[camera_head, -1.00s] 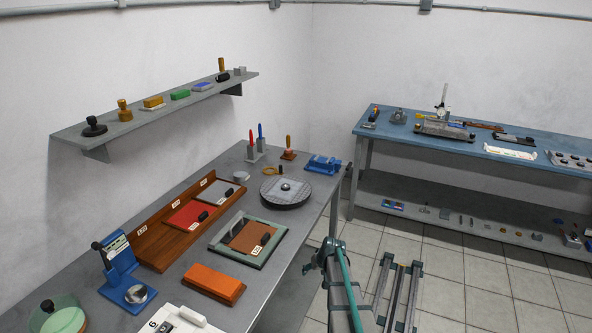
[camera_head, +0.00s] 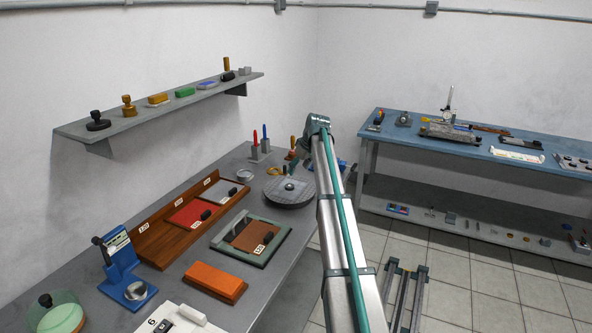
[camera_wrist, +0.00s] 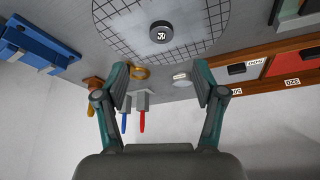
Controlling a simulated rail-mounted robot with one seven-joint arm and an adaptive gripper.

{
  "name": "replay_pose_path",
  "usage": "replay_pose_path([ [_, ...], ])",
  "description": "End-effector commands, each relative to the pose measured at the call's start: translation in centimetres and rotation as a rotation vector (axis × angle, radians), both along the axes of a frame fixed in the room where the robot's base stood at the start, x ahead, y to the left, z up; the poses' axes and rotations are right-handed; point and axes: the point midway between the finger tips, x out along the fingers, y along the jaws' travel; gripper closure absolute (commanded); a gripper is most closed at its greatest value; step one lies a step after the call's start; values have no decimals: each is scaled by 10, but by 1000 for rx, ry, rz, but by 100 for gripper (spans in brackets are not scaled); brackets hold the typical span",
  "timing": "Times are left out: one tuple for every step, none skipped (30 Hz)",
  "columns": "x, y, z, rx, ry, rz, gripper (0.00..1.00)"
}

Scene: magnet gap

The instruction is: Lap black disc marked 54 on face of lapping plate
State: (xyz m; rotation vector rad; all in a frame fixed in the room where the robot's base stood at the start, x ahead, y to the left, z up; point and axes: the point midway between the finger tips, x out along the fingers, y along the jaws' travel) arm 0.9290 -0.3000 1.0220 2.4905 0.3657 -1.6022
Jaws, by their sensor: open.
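The round grey lapping plate (camera_head: 275,198) lies on the near bench. It also fills the top of the wrist view (camera_wrist: 115,22), with a grid of dark lines on its face. A small black disc (camera_wrist: 161,33) with a pale top label sits on the plate. The label is small and turned, so I cannot read it surely as 54. The disc also shows in the head view (camera_head: 289,186). My gripper (camera_wrist: 161,82) is open and empty, its two teal fingers spread apart. In the wrist view the disc appears beyond the fingertips, apart from them.
A red-handled and a blue-handled tool (camera_wrist: 142,108) stand in grey blocks near the plate. A blue vise (camera_wrist: 32,45), a brass ring (camera_wrist: 140,72) and a wooden rack (camera_head: 150,243) are nearby. A green-framed tray (camera_head: 232,254) and an orange block (camera_head: 215,281) lie closer on the bench.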

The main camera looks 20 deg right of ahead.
Motion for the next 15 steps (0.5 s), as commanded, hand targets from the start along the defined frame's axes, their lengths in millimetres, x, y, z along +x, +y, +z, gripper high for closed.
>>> replay_pose_path([
  [2, 2, 2, -2, 7, 8, 31],
  [2, 3, 2, -3, 8, 11, 31],
  [2, 4, 0, -3, 11, 11, 31],
  [3, 4, -2, -2, 10, 10, 31],
  [4, 4, -5, -3, 10, 10, 31],
  [6, 4, -8, -2, 9, 9, 31],
  [7, 5, -11, -2, 9, 9, 31],
  [8, 5, -15, -2, 9, 9, 31],
  [10, 6, -20, -2, 10, 9, 31],
  [12, 7, -25, -2, 10, 9, 31],
  [15, 7, -29, -1, 9, 9, 31],
  [17, 8, -35, -2, 9, 9, 31],
  [19, 9, -40, -2, 10, 9, 31],
  [21, 9, -45, -1, 10, 8, 31],
  [24, 10, -50, -2, 9, 8, 31],
])
